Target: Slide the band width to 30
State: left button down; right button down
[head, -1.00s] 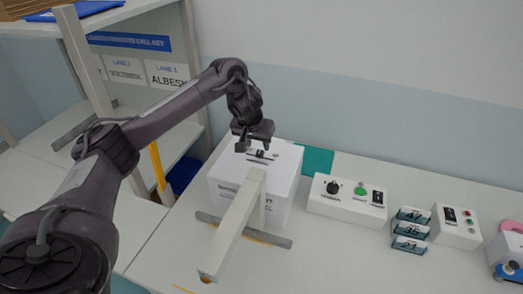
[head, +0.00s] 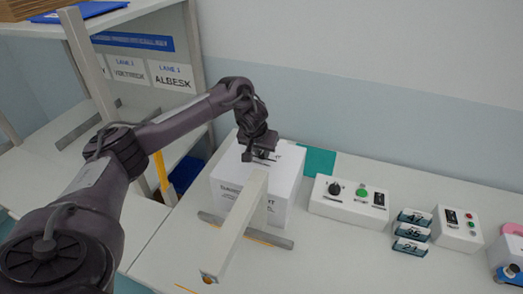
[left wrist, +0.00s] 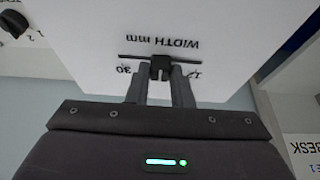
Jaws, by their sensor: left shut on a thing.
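A white box (head: 232,192) stands on the table, with a width slot on its top. The left wrist view shows the slot (left wrist: 132,57) upside down, with "WIDTH mm" beside it, a 30 at its left end and what looks like 12 at its right end. The black slider knob (left wrist: 160,66) sits near the middle of the slot, apart from the 30. My left gripper (head: 260,158) is over the box top, and its two fingers (left wrist: 159,84) are shut on the knob. In the head view the gripper hides the knob. My right gripper is out of view.
A pale post with an arm (head: 235,225) stands before the box. To the right are a control box with a dial (head: 345,204), several numbered cards (head: 411,232) and another button box (head: 458,229). A shelf rack (head: 150,75) stands at the left.

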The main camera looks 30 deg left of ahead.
pick_arm(q)
jog(key=shift+w+d+r+p, duration=0.1)
jog(key=shift+d+r+p, duration=0.05)
jog(key=shift+d+p, duration=0.2)
jog(key=d+p, duration=0.1)
jog(key=d, duration=0.1)
jog(key=w+d+p, duration=0.1)
jog(key=shift+d, duration=0.55)
jog(key=c, duration=1.3)
grip_release()
jog(key=shift+d, duration=0.1)
